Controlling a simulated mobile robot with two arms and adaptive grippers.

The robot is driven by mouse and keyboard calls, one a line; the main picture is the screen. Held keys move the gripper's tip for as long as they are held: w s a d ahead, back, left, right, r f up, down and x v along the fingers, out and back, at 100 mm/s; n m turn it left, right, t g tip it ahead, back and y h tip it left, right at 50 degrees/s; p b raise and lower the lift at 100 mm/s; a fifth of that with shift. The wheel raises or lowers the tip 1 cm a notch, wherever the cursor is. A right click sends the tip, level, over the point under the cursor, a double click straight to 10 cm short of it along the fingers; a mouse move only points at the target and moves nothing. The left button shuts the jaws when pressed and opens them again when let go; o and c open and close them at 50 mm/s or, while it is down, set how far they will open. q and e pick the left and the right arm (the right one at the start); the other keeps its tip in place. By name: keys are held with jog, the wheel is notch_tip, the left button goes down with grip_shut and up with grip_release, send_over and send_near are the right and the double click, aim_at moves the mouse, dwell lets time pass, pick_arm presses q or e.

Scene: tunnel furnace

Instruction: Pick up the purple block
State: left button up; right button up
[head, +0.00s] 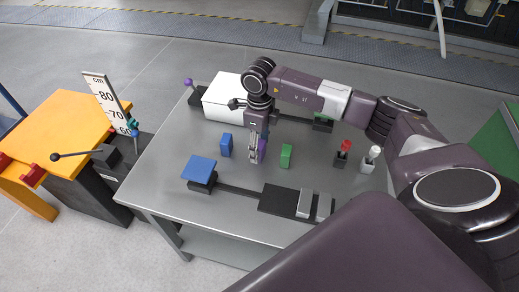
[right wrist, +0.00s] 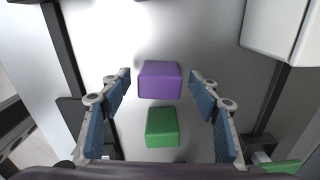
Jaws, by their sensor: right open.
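The purple block (right wrist: 160,80) stands on the grey table. In the right wrist view it lies between the fingertips of my right gripper (right wrist: 160,77), with a gap on each side. My right gripper (head: 257,153) is open and points down over the block. In the head view the fingers hide much of the purple block (head: 263,147), and only a strip shows. My left gripper is not in view.
A green block (head: 286,156) stands to the right, and it also shows in the right wrist view (right wrist: 162,127). A blue block (head: 226,146) stands to the left. A white box (head: 221,100) is behind, a blue plate (head: 199,168) in front, and red (head: 342,154) and white (head: 371,159) switches to the right.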

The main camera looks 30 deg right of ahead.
jog(key=c, duration=1.3)
jog(key=shift+r, duration=0.1)
